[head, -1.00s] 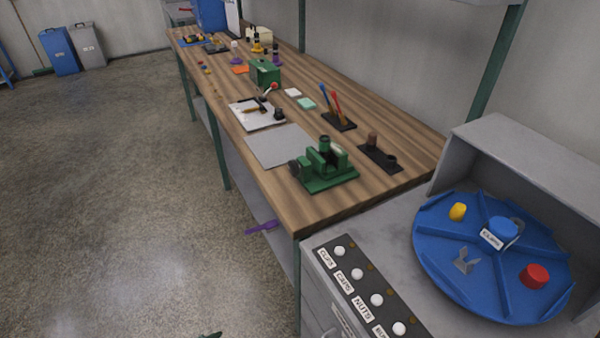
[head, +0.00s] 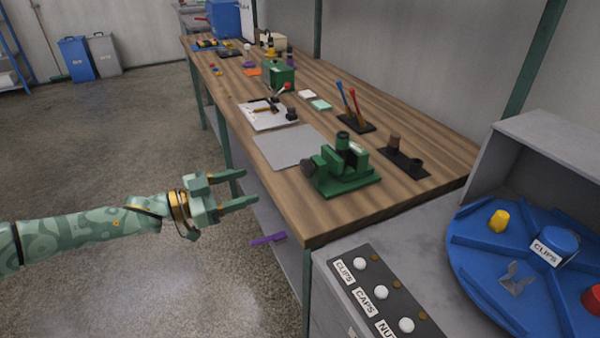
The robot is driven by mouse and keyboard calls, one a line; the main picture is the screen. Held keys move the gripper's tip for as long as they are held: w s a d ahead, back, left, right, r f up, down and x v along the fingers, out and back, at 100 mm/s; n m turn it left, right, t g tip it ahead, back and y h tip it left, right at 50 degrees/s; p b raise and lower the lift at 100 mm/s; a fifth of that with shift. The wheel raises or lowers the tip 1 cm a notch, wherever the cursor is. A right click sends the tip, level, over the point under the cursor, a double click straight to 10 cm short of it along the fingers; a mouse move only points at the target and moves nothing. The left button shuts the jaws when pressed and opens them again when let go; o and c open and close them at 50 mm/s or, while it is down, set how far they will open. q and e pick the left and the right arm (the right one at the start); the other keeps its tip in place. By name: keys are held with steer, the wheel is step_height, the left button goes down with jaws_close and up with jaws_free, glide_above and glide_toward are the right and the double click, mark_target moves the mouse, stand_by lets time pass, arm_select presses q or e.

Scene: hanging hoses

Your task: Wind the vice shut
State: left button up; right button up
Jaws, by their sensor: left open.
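The green vice (head: 343,168) stands near the front end of the wooden bench. Its round dark handwheel (head: 308,168) is on its left side, facing the bench's front edge. A dark cylindrical piece stands upright at the jaws; I cannot tell how wide the gap is. My left gripper (head: 243,188) is open and empty, over the floor left of the bench edge. It points right towards the handwheel and is apart from it. My right gripper is not in view.
The wooden bench (head: 318,218) runs away to the back. A grey mat (head: 290,146) lies behind the vice, and a black holder (head: 404,163) is right of it. A grey cabinet with a blue turntable (head: 480,235) fills the lower right. Open floor lies left.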

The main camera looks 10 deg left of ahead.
mark_target(304, 169)
arm_select(q)
steer(key=b+x, duration=0.1)
steer(key=x, duration=0.3)
steer(key=b+x, duration=0.2)
steer(key=x, duration=0.2)
steer(key=b+x, duration=0.1)
steer(key=x, duration=0.4)
steer(key=shift+w+d+f, duration=0.1)
steer(key=shift+f, duration=0.2)
steer(key=shift+w+d+r+b, duration=0.15)
steer(key=shift+w+d+b, duration=0.15)
steer(key=shift+d+b, duration=0.1)
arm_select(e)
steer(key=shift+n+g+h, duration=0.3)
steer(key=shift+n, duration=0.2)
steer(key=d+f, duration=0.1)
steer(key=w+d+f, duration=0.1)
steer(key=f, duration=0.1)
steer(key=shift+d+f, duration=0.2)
arm_select(q)
steer(key=c, duration=1)
steer(key=shift+r, duration=0.1)
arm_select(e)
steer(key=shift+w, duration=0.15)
